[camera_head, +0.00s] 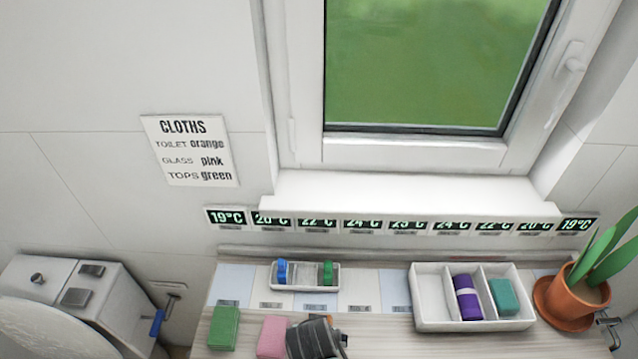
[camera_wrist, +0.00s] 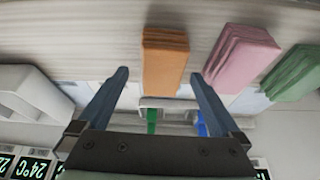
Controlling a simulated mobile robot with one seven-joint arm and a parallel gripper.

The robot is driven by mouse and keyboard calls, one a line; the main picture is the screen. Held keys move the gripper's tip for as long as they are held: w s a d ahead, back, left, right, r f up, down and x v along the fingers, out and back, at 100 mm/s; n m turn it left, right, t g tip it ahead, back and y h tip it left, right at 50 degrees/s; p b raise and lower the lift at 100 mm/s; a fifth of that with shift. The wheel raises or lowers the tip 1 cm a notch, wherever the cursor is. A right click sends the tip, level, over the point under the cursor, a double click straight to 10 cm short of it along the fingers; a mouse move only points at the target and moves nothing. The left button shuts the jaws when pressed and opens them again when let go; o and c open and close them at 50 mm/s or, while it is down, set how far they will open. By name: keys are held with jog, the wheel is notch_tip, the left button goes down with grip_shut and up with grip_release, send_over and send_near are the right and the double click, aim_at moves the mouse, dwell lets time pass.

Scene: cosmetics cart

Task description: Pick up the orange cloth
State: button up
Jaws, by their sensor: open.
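The orange cloth (camera_wrist: 165,62) is a folded block lying on the wooden counter. In the wrist view it shows between and beyond the fingertips of my gripper (camera_wrist: 159,74). The gripper is open and empty, with a finger to either side of the cloth in the picture; I cannot tell how much height separates them. In the head view my dark gripper (camera_head: 315,339) hides nearly all of the orange cloth. The pink cloth (camera_head: 272,337) lies just left of it, and the green cloth (camera_head: 224,327) farther left.
A small white tray (camera_head: 305,284) with a blue and a green item stands behind. A white divided box (camera_head: 430,297) holds a purple roll (camera_head: 467,298) and a teal block (camera_head: 503,297). A potted plant (camera_head: 575,298) stands at right. A wall sign (camera_head: 190,151) lists cloth colours.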

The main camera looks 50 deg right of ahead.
jog(key=shift+x, duration=1.35)
jog(key=c, duration=1.4)
